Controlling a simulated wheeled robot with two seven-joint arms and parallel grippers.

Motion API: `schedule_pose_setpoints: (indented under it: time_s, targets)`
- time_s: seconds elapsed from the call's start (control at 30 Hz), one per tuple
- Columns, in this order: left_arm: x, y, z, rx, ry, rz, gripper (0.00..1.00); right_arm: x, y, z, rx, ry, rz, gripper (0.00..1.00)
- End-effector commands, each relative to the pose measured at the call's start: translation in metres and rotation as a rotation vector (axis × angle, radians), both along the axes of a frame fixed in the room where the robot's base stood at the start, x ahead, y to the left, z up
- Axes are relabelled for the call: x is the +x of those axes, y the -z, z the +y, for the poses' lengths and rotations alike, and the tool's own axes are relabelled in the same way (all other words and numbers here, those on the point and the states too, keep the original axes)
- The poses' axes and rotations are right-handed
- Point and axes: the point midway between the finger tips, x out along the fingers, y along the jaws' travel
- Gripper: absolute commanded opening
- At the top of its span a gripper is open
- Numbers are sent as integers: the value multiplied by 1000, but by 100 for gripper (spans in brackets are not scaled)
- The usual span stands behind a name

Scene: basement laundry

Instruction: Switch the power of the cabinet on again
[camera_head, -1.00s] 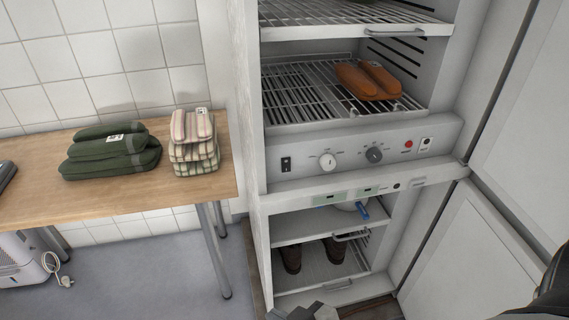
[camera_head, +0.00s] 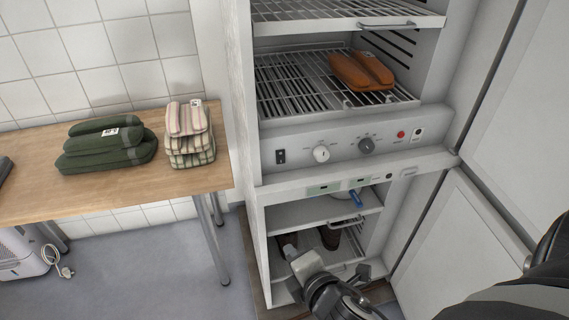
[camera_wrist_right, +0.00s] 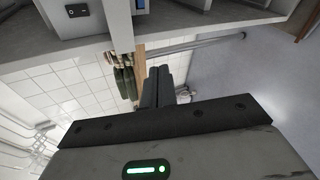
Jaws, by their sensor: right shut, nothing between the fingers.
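The cabinet (camera_head: 300,189) stands with its doors open. On its control panel (camera_head: 340,143) are a black rocker switch (camera_head: 280,156) at the left, a white knob (camera_head: 321,154), a grey knob (camera_head: 366,146), a red button (camera_head: 401,134) and a small black control (camera_head: 417,132). Whether the rocker is on or off is too small to tell. My right gripper (camera_head: 289,251) is shut and empty, in front of the lower compartment, below the panel and apart from the rocker. Its closed dark fingers (camera_wrist_right: 158,86) show in the right wrist view. My left gripper is out of view.
Orange folded cloths (camera_head: 360,72) lie on the upper rack. Dark boots (camera_head: 330,238) and a blue-handled item (camera_head: 355,198) are in the lower part. A wooden table (camera_head: 40,203) with green (camera_head: 105,150) and striped (camera_head: 188,135) textiles stands left. The open door (camera_head: 455,250) bounds the right.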

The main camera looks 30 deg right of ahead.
Motion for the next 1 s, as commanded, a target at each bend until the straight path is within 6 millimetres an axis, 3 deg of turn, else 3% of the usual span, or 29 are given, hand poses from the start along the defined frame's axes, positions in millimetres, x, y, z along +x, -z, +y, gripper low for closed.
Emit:
schedule_pose_setpoints:
  time_s: [0.1,0.2,0.4,0.57,1.0]
  targets:
    - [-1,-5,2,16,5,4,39,14,-30,-17,-476,-105,-30,0]
    - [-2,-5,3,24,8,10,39,22,-49,-28,-821,-164,-32,0]
    - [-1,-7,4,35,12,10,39,31,-76,-38,-1254,-215,-9,0]
    - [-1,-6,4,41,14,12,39,33,-82,-40,-1363,-225,1,0]
    - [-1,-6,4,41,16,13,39,41,-81,-42,-1365,-226,2,0]
